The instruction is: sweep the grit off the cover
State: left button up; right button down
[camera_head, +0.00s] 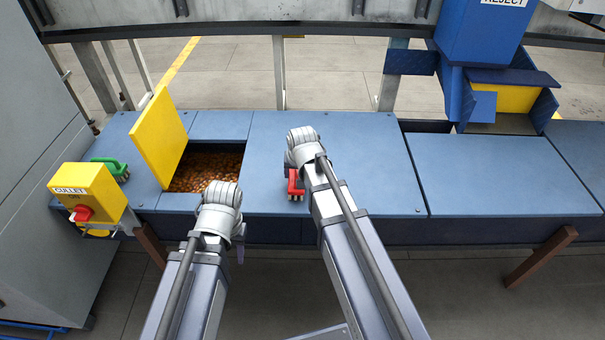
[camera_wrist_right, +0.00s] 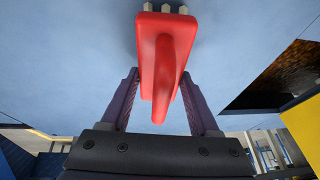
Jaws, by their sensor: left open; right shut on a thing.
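The blue cover (camera_head: 370,160) is the flat panel right of the open hatch. I cannot make out grit on it in either view. A red brush (camera_head: 294,186) shows beside my right wrist, over the cover's left part. In the right wrist view the red brush (camera_wrist_right: 148,35) points its pale bristles away, and its handle lies between the fingers of my right gripper (camera_wrist_right: 158,85), which is shut on it. Whether the bristles touch the cover I cannot tell. My left gripper (camera_head: 239,252) is open and empty, low in front of the bench's front edge, mostly hidden by its wrist.
The hatch holds amber pieces (camera_head: 205,168), with a raised yellow lid (camera_head: 160,135) at its left. A green brush (camera_head: 116,169) lies farther left, near a yellow cullet box (camera_head: 92,188) with a red knob. A blue reject chute (camera_head: 480,35) stands at the back right.

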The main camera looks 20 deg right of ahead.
jog(key=shift+w+a, duration=0.2)
jog(key=shift+a, duration=0.55)
jog(key=shift+w+a, duration=0.25)
jog(key=shift+a, duration=0.55)
jog(key=shift+w+a, duration=0.2)
jog(key=shift+a, duration=0.55)
jog(key=shift+w+a, duration=0.25)
jog(key=shift+a, duration=0.5)
jog(key=shift+w+a, duration=0.2)
jog(key=shift+a, duration=0.6)
jog(key=shift+w+a+f, duration=0.1)
jog(key=shift+w+a, duration=0.15)
jog(key=shift+a, duration=0.6)
jog(key=shift+w+a, duration=0.2)
jog(key=shift+a, duration=0.6)
jog(key=shift+w+a, duration=0.25)
jog(key=shift+a, duration=0.6)
jog(key=shift+w+a, duration=0.25)
jog(key=shift+a, duration=0.55)
